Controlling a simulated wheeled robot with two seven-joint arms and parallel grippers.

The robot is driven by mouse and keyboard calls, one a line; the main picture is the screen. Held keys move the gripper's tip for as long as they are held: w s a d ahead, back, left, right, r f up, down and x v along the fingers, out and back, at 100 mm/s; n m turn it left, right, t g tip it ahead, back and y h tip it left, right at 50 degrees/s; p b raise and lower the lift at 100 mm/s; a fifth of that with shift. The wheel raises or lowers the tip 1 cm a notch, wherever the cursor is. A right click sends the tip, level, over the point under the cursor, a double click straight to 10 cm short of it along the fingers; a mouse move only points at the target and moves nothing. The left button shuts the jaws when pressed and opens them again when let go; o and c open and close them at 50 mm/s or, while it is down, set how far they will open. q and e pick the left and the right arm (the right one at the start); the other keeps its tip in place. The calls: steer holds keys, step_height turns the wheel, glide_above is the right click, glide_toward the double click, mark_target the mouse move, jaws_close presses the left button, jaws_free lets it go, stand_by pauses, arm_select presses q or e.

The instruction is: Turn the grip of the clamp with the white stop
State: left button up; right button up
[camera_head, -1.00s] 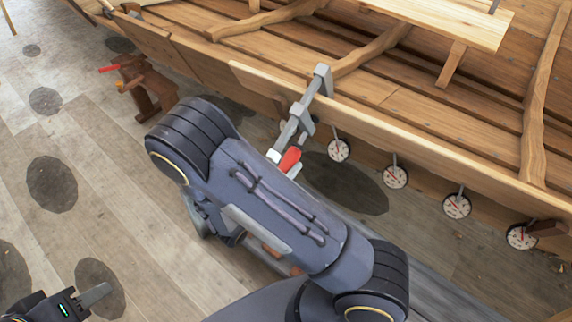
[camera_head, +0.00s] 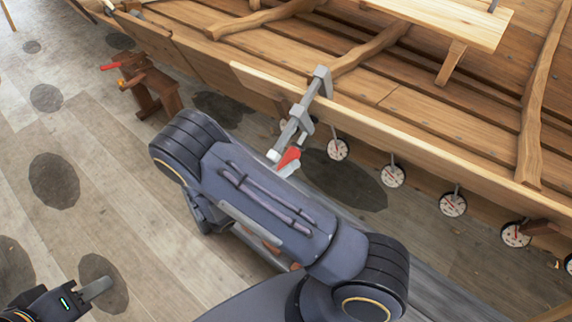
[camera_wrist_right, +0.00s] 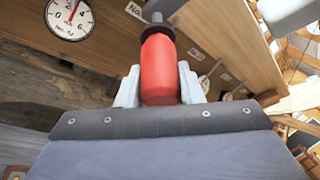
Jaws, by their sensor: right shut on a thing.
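A grey clamp (camera_head: 301,113) sits over the edge of the hull's top plank, its bar slanting down towards my right arm. Its red grip (camera_head: 289,157) is at the lower end, and it also shows large in the right wrist view (camera_wrist_right: 160,70), below a dark collar. My right gripper (camera_wrist_right: 158,88) has one pale finger on each side of the red grip and is shut on it.
Several round dials (camera_head: 393,176) hang along the hull plank (camera_head: 430,150); one dial (camera_wrist_right: 70,17) is close in the right wrist view. A brown wooden stand (camera_head: 150,88) with red and orange handles is at the upper left. The floor at left (camera_head: 120,190) is clear.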

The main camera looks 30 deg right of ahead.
stand_by(0.3)
steer(key=shift+r, duration=0.1)
steer(key=o, duration=1)
steer(key=s+a+f+b, duration=0.1)
steer(key=a, duration=0.6)
steer(key=shift+a+b, duration=0.35)
steer(key=shift+f, duration=0.1)
